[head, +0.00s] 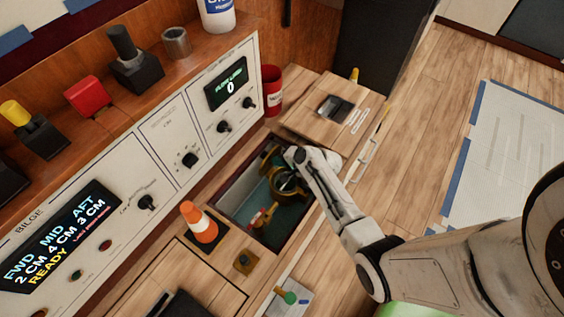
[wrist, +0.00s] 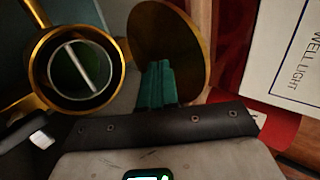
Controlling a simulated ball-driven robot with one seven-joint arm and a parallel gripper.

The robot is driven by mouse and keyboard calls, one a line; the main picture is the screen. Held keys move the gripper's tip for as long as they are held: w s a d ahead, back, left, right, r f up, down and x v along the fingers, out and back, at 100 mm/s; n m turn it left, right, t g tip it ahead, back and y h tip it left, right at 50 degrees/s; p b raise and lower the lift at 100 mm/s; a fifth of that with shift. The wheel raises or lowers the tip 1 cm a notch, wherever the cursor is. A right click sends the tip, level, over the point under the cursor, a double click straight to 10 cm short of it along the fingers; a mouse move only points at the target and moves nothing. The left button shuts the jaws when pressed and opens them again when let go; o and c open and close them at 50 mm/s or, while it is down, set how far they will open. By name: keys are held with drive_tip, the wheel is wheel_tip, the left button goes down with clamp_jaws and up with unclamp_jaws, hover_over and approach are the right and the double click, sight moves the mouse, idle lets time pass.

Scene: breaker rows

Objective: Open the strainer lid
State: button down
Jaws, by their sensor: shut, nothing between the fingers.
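The bronze strainer (wrist: 40,77) is at the left of the wrist view, with a round dark opening and a pale bar across it. A round bronze lid (wrist: 172,35) stands raised beside it, apart from the opening. My gripper (wrist: 156,72) has its teal fingers together, with nothing between them, in front of the lid's lower face; I cannot tell whether they touch it. In the head view the strainer (head: 286,187) sits down in the open floor hatch (head: 236,212), and my wrist partly covers it.
A red-handled valve (head: 262,217) is in the hatch. An orange cone (head: 199,222) stands at its left edge. A red cup (head: 271,90) and a lifted wooden hatch cover (head: 313,125) are behind it. The breaker panel (head: 150,145) borders the left.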

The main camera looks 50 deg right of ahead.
drive_tip(key=w+p, duration=0.1)
drive_tip(key=w+g+p, duration=0.1)
drive_tip(key=shift+w+r+p, duration=0.2)
drive_tip(key=shift+r+p, duration=0.15)
drive_tip(key=shift+s, duration=0.15)
idle(0.4)
